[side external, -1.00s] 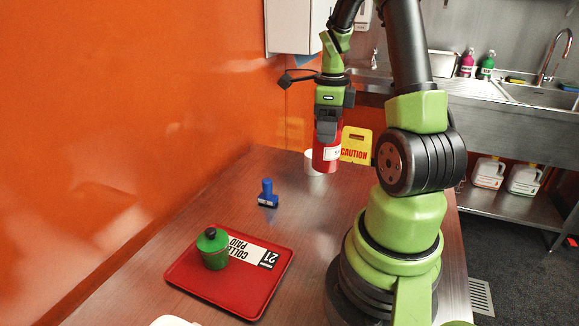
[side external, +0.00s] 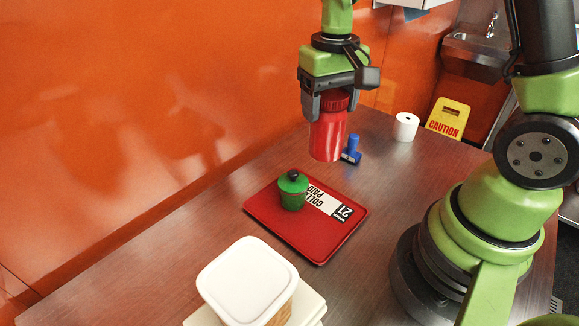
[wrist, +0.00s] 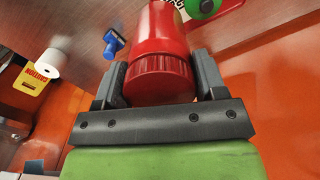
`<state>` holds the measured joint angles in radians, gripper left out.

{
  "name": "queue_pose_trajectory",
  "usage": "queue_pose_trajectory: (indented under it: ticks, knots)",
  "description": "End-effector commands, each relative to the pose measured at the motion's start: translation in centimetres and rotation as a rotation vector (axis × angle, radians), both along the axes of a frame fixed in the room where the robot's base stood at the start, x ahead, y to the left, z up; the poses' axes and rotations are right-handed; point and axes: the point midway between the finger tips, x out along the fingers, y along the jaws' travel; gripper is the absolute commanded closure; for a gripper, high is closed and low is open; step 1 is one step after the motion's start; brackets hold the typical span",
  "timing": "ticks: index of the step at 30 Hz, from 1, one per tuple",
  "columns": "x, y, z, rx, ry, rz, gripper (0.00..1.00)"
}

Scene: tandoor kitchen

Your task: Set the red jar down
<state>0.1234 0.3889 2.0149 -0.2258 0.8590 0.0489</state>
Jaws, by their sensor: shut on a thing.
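The red jar (side external: 328,137) hangs upright in my gripper (side external: 333,104), above the table. My gripper is shut around the jar near its ribbed lid. In the side view the jar appears just behind the red tray, in front of the blue tool; its exact height cannot be told. In the wrist view the jar (wrist: 158,35) sits between both fingers (wrist: 160,82), lid toward the camera, and its far end is cut off by the frame edge.
The red tray (side external: 315,244) holds a green jar (side external: 292,191) and a printed slip (side external: 326,203). A blue tool (side external: 352,149), a white roll (side external: 405,127) and a yellow caution sign (side external: 448,118) stand farther back. A white-lidded container (side external: 247,279) is in front. Bare table (side external: 215,215) lies left of the tray.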

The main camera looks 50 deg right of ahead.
Motion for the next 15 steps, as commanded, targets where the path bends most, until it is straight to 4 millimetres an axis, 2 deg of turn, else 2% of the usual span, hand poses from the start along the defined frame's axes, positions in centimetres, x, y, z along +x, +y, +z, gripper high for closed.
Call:
queue_pose_trajectory:
  ticks: [3, 6, 15]
  knots:
    - [0.1, 2.1, 0.0, 0.000, -0.001, 0.231, 0.82]
    - [0.1, 3.0, 0.0, 0.000, -0.001, 0.346, 0.82]
    - [0.1, 3.4, 0.0, 0.000, -0.001, 0.401, 0.82]
